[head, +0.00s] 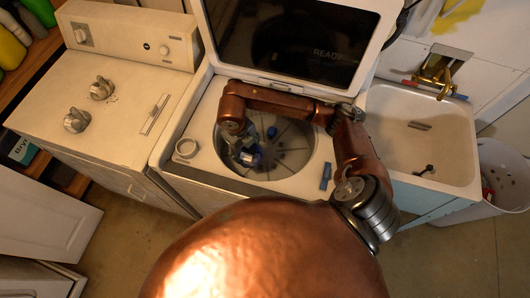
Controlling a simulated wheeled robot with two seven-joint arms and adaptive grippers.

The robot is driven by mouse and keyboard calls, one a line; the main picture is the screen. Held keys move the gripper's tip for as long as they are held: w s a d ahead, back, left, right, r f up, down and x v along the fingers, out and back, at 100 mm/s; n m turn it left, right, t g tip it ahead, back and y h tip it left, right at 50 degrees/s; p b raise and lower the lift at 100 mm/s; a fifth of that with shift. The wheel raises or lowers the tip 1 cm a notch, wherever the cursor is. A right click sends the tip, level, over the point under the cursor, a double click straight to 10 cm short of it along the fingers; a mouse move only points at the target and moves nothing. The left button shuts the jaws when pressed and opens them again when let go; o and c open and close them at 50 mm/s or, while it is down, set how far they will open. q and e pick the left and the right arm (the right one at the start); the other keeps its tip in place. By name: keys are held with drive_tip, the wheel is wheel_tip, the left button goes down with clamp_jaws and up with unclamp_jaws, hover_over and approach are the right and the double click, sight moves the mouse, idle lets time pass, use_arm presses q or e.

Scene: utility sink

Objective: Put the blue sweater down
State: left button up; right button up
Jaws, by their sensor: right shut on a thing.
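My right gripper (248,155) reaches down into the open drum of the top-loading washer (185,165), its arm coming in from the right and bending over the opening. It is shut on a small blue cloth-like thing (252,161), which I take for the blue sweater; the gripper partly hides it and its outline is hard to make out. Another small blue spot (271,132) shows just above and to the right of the gripper, and I cannot tell what it is. My left gripper is not in view.
The washer's lid (300,40) stands open behind the drum. A dryer (110,110) with knobs is to the left. A white utility sink (425,145) with a brass faucet (438,72) is to the right. A white basket (503,175) stands beyond the sink.

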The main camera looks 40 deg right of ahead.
drive_tip(key=shift+s+d+f, duration=0.15)
drive_tip(key=shift+d+f, duration=0.15)
drive_tip(key=s+d+f, duration=0.1)
drive_tip(key=d+f, duration=0.2)
drive_tip(key=d, duration=0.1)
drive_tip(key=s+d+f, duration=0.1)
drive_tip(key=d+f, duration=0.2)
drive_tip(key=d, duration=0.1)
drive_tip(key=s+d+f, duration=0.1)
drive_tip(key=d+f, duration=0.2)
drive_tip(key=d, duration=0.1)
drive_tip(key=shift+s+d+f+p, duration=0.15)
drive_tip(key=shift+s+d+p, duration=0.05)
drive_tip(key=shift+d+p, duration=0.1)
wheel_tip(320, 180, down, 3)
drive_tip(key=shift+d+f, duration=0.15)
drive_tip(key=shift+f, duration=0.05)
drive_tip(key=o, duration=2.1)
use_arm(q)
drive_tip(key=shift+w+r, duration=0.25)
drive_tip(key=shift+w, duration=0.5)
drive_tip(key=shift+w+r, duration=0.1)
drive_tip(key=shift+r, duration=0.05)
use_arm(e)
wheel_tip(320, 180, up, 12)
drive_tip(key=a, duration=0.1)
drive_tip(key=shift+a, duration=0.2)
